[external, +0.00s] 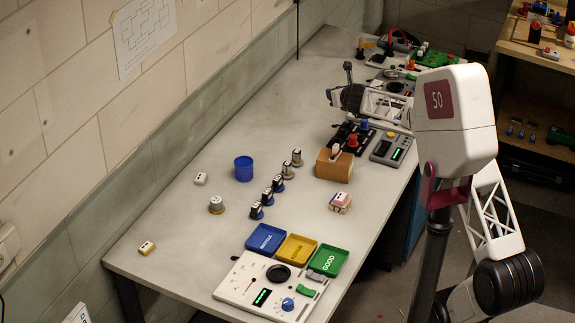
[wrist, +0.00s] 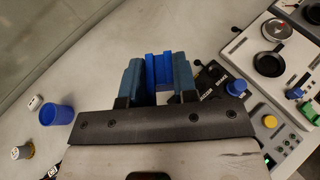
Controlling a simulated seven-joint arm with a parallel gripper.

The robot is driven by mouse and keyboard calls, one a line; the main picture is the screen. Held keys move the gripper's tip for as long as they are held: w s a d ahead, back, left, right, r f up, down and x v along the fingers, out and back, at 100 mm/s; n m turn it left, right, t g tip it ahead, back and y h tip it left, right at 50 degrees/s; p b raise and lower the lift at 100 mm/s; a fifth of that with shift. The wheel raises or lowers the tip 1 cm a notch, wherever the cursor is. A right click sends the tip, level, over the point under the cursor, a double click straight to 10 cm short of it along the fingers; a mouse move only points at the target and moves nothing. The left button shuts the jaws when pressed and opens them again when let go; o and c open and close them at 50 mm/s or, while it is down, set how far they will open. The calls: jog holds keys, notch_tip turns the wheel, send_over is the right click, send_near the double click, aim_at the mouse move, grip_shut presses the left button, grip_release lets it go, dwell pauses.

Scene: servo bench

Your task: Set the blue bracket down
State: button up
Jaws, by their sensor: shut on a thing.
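The blue bracket (wrist: 159,70) is between the two blue-grey fingers of my gripper (wrist: 158,78) in the wrist view. The fingers are shut on it, one on each side. In the external view my gripper (external: 347,97) is over the far half of the grey bench (external: 290,95). I cannot make out the bracket there. I cannot tell whether the bracket touches the bench or hangs above it.
A black panel (external: 345,137) with knobs and a brown box (external: 327,168) stand near the gripper. A blue cup (external: 244,169), several small knobs, and blue, yellow and green trays (external: 328,260) are nearer. The bench's left far part is clear.

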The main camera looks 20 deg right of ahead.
jog(key=w+a+f+n+g+y, duration=0.1)
jog(key=a+f+n+g+y, duration=0.6)
jog(key=n+y, duration=0.3)
jog(key=shift+a+n+g+y, duration=0.3)
jog(key=shift+a+n+g, duration=0.15)
jog(key=shift+n, duration=0.45)
dwell(0.4)
jog(key=shift+f, duration=0.1)
dwell(0.4)
jog(key=shift+f, duration=3.05)
jog(key=shift+f, duration=1.85)
jog(key=shift+f, duration=0.6)
